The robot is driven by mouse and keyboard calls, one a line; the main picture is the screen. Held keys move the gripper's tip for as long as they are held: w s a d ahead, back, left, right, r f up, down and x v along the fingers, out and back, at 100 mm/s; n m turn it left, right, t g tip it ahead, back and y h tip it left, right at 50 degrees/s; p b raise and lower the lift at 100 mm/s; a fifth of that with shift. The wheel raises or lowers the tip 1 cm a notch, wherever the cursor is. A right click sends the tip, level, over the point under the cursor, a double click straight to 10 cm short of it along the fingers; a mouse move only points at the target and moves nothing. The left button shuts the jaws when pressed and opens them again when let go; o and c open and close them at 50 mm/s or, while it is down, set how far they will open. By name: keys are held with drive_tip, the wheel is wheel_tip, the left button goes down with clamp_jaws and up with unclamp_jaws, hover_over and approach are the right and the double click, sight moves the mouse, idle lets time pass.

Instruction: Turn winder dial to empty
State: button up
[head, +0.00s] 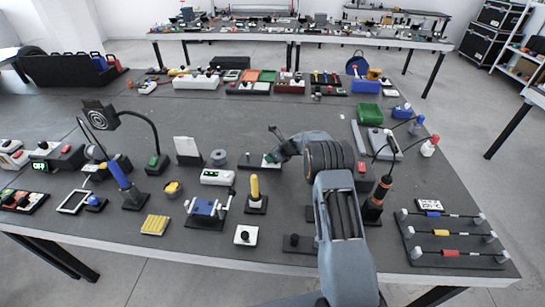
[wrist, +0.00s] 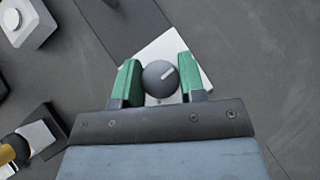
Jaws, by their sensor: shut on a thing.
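The winder dial (wrist: 160,78) is a round dark grey knob with a white pointer line. In the wrist view its pointer aims up and to the right. It sits on a white plate (wrist: 170,48), which is at the end of a dark base (wrist: 122,22). My gripper (wrist: 158,80) has green fingers, one on each side of the knob, and is shut on it. In the head view my gripper (head: 271,158) reaches down at the middle of the table and mostly hides the dial. No empty marking is readable.
A white box with a green display (head: 217,176) and a yellow-handled tool in a stand (head: 255,188) are near my gripper. A grey cylinder (head: 218,157) stands to the left. Several other devices crowd the front of the table; the table's middle behind the gripper is fairly clear.

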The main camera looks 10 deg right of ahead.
drive_tip(key=n, duration=0.1)
drive_tip(key=n+g+y+b, duration=0.1)
drive_tip(key=n+g+b, duration=0.1)
drive_tip(key=shift+f+n+y, duration=0.25)
drive_tip(key=shift+n+y, duration=0.05)
drive_tip(key=shift+n, duration=0.1)
drive_tip(key=shift+r+n+g+y+b, duration=0.1)
drive_tip(key=shift+n+g+y+b, duration=0.45)
drive_tip(key=shift+n+g, duration=0.6)
drive_tip(key=shift+a+r+n+g+b, duration=0.1)
drive_tip(key=shift+n+g+b, duration=0.25)
drive_tip(key=shift+n, duration=0.2)
drive_tip(key=o, duration=0.9)
drive_tip(key=shift+r, duration=0.1)
drive_tip(key=shift+v, duration=3.75)
